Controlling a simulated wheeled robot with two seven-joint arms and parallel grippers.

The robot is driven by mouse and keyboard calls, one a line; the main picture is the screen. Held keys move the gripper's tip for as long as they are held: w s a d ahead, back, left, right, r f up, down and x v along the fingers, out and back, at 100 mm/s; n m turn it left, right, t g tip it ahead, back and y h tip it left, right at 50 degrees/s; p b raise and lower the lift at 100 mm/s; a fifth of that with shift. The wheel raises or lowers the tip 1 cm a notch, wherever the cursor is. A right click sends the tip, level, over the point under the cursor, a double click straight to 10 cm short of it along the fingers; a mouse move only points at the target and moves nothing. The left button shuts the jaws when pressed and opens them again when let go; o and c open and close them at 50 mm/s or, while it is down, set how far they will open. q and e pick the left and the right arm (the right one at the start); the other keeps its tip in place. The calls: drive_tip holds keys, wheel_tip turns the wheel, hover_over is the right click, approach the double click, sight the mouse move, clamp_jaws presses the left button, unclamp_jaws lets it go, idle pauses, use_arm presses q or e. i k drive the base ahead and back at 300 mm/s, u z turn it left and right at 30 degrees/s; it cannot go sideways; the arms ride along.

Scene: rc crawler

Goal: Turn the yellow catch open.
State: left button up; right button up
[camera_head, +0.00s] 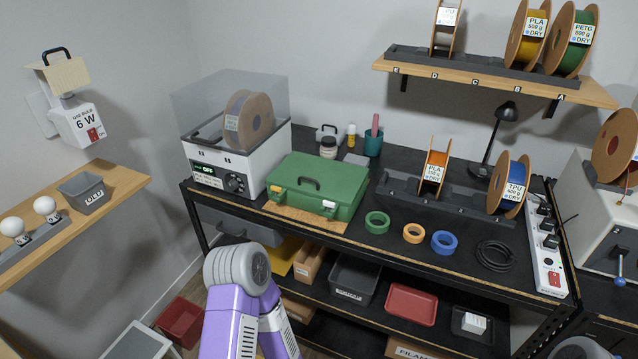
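A green case (318,178) with a dark handle lies closed on the black workbench, over a tan board. Two small catches show on its front face, one toward the left (278,189) and one toward the right (328,208). A purple and grey link of my own arm rises at the bottom, in front of the bench and below the case. Neither of my grippers is in view.
A filament dryer (222,165) with a clear lid stands left of the case. Green (377,222), orange (413,233) and blue (445,241) tape rolls lie to its right. A spool rack (455,205) stands behind them. The lower shelf holds a red tray (411,304).

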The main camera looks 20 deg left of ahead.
sight(274, 189)
drive_tip(key=k, duration=1.1)
drive_tip(key=u, duration=0.9)
drive_tip(key=i, duration=1.15)
drive_tip(key=u, duration=0.15)
